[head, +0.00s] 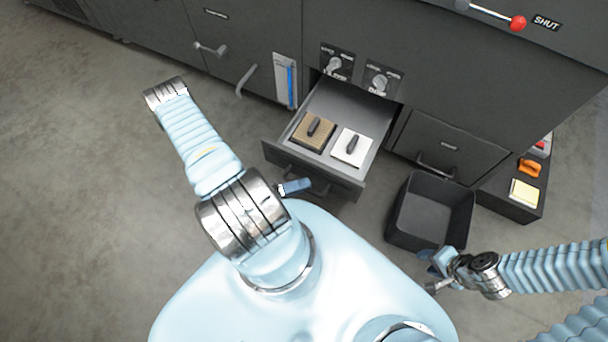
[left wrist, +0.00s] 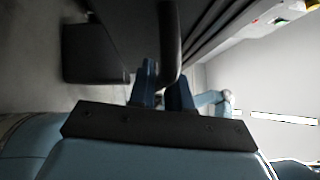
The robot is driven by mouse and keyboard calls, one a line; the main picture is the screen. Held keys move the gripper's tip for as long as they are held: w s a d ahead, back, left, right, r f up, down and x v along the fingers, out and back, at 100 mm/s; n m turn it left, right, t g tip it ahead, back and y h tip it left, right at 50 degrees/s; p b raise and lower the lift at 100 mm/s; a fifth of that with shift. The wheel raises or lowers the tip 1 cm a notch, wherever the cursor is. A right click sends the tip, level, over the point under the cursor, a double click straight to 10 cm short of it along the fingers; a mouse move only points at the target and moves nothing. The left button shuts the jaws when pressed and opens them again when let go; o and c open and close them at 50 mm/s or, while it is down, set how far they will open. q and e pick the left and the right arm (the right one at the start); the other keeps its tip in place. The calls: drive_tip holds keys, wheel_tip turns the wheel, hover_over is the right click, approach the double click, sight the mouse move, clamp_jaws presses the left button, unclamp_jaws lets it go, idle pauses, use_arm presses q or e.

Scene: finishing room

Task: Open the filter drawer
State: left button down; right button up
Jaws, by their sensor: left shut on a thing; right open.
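The filter drawer (head: 272,153) is pulled out from the dark cabinet. It holds a brown filter (head: 304,141) and a white filter (head: 347,158), each with a dark grip on top. My left gripper (head: 297,187) is at the drawer's front, partly hidden by my arm. In the left wrist view its two blue fingers (left wrist: 164,92) are shut on the dark curved drawer handle (left wrist: 168,45). My right gripper (head: 438,270) is open and empty, beside the black bin and apart from the drawer.
An empty black bin (head: 396,225) stands on the floor right of the drawer. Farther right a dark stand (head: 512,207) bears an orange object (head: 530,168) and a pale yellow pad (head: 524,193). Two knobs (head: 334,66) (head: 379,83) sit above the drawer. The floor at left is clear.

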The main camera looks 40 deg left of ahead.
idle(0.3)
use_arm(q)
drive_tip(key=c, duration=1.2)
unclamp_jaws()
drive_tip(key=b+v, duration=0.1)
drive_tip(key=v, duration=1.3)
